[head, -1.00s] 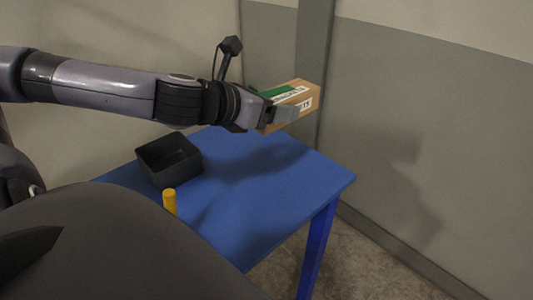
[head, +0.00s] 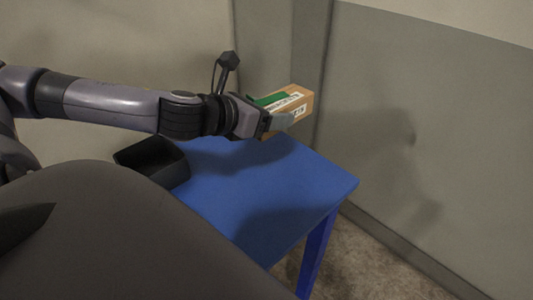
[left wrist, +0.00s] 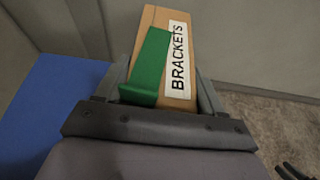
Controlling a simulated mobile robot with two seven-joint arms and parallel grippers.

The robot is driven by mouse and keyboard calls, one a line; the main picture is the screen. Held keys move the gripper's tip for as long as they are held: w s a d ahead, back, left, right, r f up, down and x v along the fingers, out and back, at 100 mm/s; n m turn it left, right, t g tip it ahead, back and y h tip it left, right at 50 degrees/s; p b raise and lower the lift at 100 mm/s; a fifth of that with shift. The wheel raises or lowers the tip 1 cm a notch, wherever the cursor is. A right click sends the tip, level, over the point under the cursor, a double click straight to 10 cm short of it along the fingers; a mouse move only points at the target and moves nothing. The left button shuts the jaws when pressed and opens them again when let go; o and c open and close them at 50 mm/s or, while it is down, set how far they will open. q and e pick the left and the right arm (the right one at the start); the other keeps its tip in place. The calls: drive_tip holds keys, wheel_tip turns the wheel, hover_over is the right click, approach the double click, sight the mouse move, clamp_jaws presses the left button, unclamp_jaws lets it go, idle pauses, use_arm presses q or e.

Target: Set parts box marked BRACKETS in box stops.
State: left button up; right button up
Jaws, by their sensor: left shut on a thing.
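The parts box (head: 299,101) is a tan carton with a green strip and a white label. In the left wrist view the box (left wrist: 155,18) shows the word BRACKETS on its label. My left gripper (head: 282,117) is shut on the box, one finger along each side, and holds it above the far end of the blue table. The fingers also show in the left wrist view (left wrist: 160,88). I cannot make out the box stops in these frames.
The blue table (head: 270,190) has a wide bare top. A black open bin (head: 153,163) stands at its left side. Grey walls (head: 420,130) rise close behind and to the right. My own dark body covers the lower left.

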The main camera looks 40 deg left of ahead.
sight(268, 174)
use_arm(q)
wheel_tip(268, 174, down, 14)
drive_tip(key=shift+r+b, duration=0.1)
drive_tip(key=shift+b, duration=0.8)
drive_tip(key=o, duration=1.1)
